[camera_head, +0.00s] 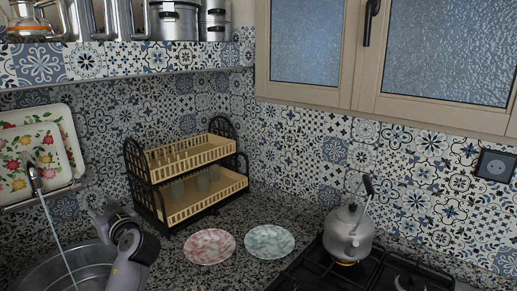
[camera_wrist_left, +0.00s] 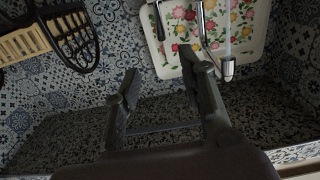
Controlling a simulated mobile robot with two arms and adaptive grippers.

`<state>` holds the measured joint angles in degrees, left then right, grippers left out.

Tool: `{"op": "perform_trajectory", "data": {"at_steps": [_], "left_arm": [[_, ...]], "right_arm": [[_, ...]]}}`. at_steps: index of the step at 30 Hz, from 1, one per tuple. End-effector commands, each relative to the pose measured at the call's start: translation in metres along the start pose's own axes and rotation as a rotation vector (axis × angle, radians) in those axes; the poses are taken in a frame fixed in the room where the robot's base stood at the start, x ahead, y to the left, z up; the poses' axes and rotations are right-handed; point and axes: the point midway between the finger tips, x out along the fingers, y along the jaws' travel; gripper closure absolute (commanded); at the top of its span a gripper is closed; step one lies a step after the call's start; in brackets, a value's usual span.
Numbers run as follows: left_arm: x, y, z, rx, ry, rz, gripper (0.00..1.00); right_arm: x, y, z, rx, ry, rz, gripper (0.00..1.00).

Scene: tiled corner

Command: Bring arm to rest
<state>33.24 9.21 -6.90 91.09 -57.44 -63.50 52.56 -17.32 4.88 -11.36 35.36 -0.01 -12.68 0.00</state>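My left arm (camera_head: 133,262) comes in at the lower left in the head view, over the sink area. The tap and the flowered tray show beyond the fingers. My right gripper is in neither view.
A steel sink (camera_head: 40,272) with a tap (camera_head: 36,180) lies at left. A two-tier dish rack (camera_head: 190,178) holds cups. A red plate (camera_head: 209,246), a blue plate (camera_head: 269,241) and a kettle (camera_head: 347,235) on the stove stand to the right. A flowered tray (camera_head: 22,165) leans on the wall.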

Motion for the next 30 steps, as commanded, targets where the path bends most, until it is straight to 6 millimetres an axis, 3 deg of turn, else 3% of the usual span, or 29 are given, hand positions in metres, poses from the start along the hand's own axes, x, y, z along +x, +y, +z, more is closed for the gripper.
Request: {"op": "perform_trajectory", "data": {"at_steps": [10,14,20,23,27,30], "left_arm": [[-0.023,-0.009,0.054,0.065,-0.116,0.039,0.62],[-0.04,-0.015,0.085,0.104,-0.187,0.067,0.62],[-0.08,-0.032,0.146,0.193,-0.338,0.135,0.62],[-0.113,-0.047,0.186,0.257,-0.446,0.193,0.62],[-0.186,-0.078,0.247,0.381,-0.647,0.326,0.62],[-0.239,-0.101,0.277,0.46,-0.774,0.433,0.62]], "right_arm": [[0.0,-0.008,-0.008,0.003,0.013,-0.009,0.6],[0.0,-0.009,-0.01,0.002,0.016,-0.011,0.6],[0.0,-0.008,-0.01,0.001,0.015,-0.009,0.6],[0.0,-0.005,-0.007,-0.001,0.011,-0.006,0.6],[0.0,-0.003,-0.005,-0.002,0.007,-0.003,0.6],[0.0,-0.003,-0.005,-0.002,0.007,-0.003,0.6]]}}
